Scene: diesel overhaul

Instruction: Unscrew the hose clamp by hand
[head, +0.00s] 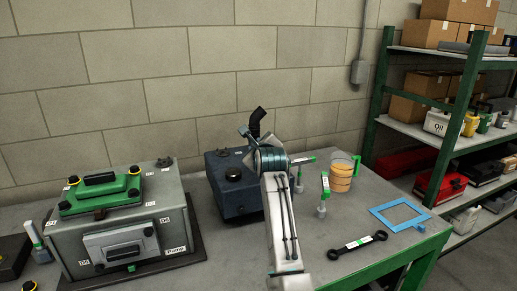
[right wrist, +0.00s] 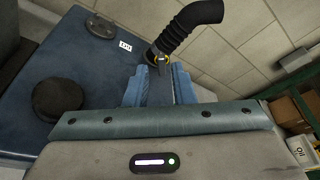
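A black ribbed hose (right wrist: 190,24) rises from the blue tank (right wrist: 85,62); it also shows in the head view (head: 257,116). A hose clamp with a yellowish part (right wrist: 162,60) sits at the hose's lower end. My right gripper (right wrist: 159,78) has its two blue fingers apart, one on each side of the clamp's line. The clamp shows just past the fingertips; I cannot tell whether they touch it. In the head view my right arm covers the clamp and part of the tank (head: 232,195). My left gripper is not in view.
A grey unit with green parts (head: 100,200) stands left on the bench. Right of my arm are a jug of orange liquid (head: 342,175), a black wrench (head: 357,246) and a blue frame gasket (head: 400,215). A green shelf rack (head: 455,100) stands at right.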

